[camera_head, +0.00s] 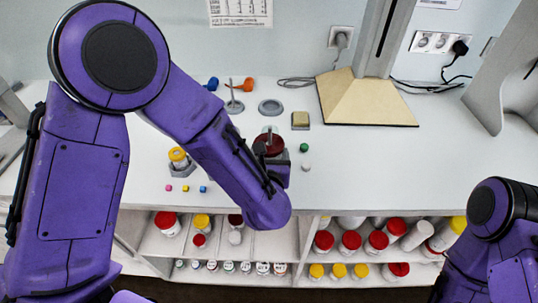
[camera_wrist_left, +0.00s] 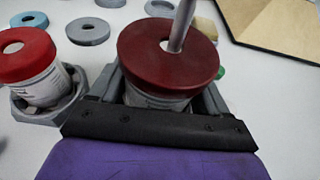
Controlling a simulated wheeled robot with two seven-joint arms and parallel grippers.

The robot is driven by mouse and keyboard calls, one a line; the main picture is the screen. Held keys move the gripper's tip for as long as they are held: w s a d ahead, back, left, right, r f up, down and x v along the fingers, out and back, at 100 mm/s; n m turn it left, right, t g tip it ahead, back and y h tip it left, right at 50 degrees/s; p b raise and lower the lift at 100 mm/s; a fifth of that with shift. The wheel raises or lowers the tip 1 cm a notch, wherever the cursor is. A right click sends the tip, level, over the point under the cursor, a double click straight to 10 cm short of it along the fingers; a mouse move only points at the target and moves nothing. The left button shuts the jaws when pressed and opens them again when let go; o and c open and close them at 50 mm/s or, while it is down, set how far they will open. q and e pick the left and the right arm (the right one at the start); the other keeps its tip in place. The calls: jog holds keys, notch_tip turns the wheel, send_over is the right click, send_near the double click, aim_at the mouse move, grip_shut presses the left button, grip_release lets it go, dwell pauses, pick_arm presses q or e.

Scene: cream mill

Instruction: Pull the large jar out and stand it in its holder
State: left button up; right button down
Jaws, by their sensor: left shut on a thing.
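The large jar with a dark red lid (camera_head: 268,144) is above the worktop in the head view. In the left wrist view the large jar (camera_wrist_left: 158,100) stands about upright between the grey fingers of my left gripper (camera_wrist_left: 163,90). My left gripper (camera_head: 271,160) is shut on the jar's body, under the lid. A thin grey rod (camera_wrist_left: 183,22) meets the hole in the middle of the lid. The jar's bottom is hidden, so I cannot tell whether it touches the worktop or a holder. My right gripper is out of view.
A red-lidded jar (camera_wrist_left: 28,55) sits in a grey holder left of the large jar. A yellow-lidded jar (camera_head: 178,154) stands further left. Grey rings (camera_head: 270,106) and a tan block (camera_head: 300,121) lie behind. Shelves below hold several jars. The worktop to the right is clear.

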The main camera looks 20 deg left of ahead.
pick_arm(q)
jog(key=shift+f, duration=0.3)
jog(key=o, duration=1.1)
jog(key=shift+r+p+v, duration=0.2)
jog(key=shift+p+v, duration=0.15)
jog(key=shift+v, duration=1.05)
jog(key=shift+r+p+v, duration=0.15)
jog(key=shift+p+v, duration=0.2)
jog(key=shift+v, duration=1.05)
jog(key=shift+r+p+v, duration=0.2)
jog(key=shift+p+v, duration=0.15)
jog(key=shift+v, duration=1.05)
jog(key=shift+w, duration=0.15)
